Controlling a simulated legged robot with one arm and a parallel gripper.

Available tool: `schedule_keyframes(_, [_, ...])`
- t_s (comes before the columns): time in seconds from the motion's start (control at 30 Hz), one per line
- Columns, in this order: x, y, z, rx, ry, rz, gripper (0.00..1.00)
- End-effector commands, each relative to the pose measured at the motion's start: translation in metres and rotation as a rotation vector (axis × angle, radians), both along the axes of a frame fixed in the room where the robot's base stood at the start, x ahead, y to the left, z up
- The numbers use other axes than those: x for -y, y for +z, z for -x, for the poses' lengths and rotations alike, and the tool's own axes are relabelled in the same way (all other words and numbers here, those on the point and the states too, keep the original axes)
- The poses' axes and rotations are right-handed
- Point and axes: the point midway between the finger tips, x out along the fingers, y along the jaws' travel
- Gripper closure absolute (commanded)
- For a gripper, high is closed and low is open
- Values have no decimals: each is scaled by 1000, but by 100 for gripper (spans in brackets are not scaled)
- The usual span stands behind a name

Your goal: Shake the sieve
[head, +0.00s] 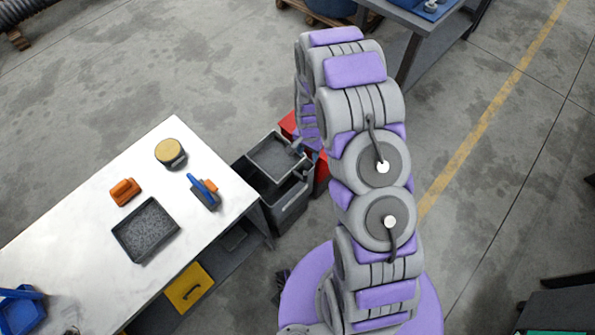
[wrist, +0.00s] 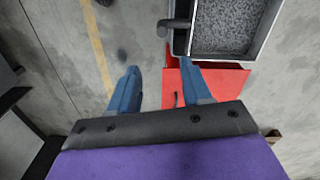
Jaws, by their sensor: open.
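The sieve (head: 273,154) is a dark, square, framed tray with a grey mesh-like bottom. It rests on top of a dark bin (head: 292,207) beside the white table. In the wrist view the sieve (wrist: 227,28) is at the top right, with a short dark handle (wrist: 176,28) on its left side. My gripper (wrist: 160,67) is open and empty, its two blue fingers apart. The handle lies beyond the fingertips, nearer the right finger, and is not between them. In the head view my arm hides most of the gripper by the sieve's right side.
A red box (wrist: 198,84) lies below the fingers. The white table (head: 70,225) holds a speckled grey tray (head: 146,230), an orange block (head: 125,191), a round yellow-topped container (head: 170,152) and a blue-handled tool (head: 204,190). Open floor lies behind.

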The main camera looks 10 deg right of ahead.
Motion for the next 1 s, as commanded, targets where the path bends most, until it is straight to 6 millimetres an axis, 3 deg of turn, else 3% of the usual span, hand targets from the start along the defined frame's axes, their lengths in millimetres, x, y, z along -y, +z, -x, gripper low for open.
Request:
schedule_keyframes(0.17, [-4,-19,0,-2,2,4,52])
schedule_keyframes(0.57, [3,-87,1,-4,0,-6,52])
schedule_keyframes(1.0, [-3,-154,0,-1,3,1,52])
